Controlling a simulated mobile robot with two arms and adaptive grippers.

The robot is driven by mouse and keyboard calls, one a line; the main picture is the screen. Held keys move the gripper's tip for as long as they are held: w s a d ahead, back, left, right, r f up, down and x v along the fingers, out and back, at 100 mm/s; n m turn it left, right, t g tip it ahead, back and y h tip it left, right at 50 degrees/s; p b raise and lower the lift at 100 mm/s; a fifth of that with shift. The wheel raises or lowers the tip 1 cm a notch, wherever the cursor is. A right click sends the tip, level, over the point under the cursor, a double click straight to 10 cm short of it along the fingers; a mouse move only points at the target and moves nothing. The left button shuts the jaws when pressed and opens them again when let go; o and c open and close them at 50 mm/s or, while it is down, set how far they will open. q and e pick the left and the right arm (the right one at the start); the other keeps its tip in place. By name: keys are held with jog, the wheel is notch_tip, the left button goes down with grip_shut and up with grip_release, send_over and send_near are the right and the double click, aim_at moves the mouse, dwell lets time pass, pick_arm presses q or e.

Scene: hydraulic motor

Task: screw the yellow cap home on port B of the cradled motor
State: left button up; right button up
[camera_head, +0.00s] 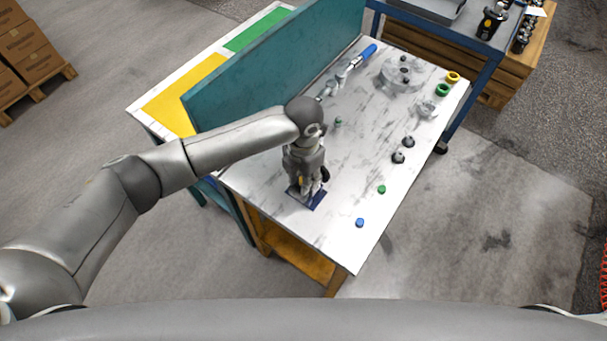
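My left gripper (308,187) points down over the near left part of the white worktable (345,195). Below it lies a dark blue base (316,201), mostly covered by the gripper. The cradled motor and its port B cannot be made out; the gripper hides that spot. A small yellow patch (301,181) shows at the gripper's fingers; it may be the yellow cap, but it is too small to be sure. Whether the fingers are closed on it cannot be told. My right gripper is not in view.
A green cap (381,189) and a blue cap (360,222) lie near the right edge. Two dark fittings (398,157), a grey flanged part (403,73), a yellow ring (453,77) and a green ring (442,90) lie farther back. A teal panel (280,65) borders the left side.

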pick_arm(q)
jog(key=shift+w+r, duration=0.1)
jog(key=shift+r, duration=0.05)
jog(key=shift+r+p, duration=0.55)
jog(key=shift+p, duration=0.1)
jog(key=shift+r+n+p, duration=0.15)
jog(key=shift+n+p, duration=0.25)
jog(key=shift+p, duration=0.05)
jog(key=n+p, duration=0.3)
jog(key=n, duration=0.2)
jog(key=n+p, duration=0.1)
jog(key=n, duration=0.1)
jog(key=shift+n+p, duration=0.3)
jog(key=shift+n, duration=0.1)
jog(key=shift+n+p, duration=0.3)
jog(key=shift+n, duration=0.4)
jog(key=shift+f, duration=0.2)
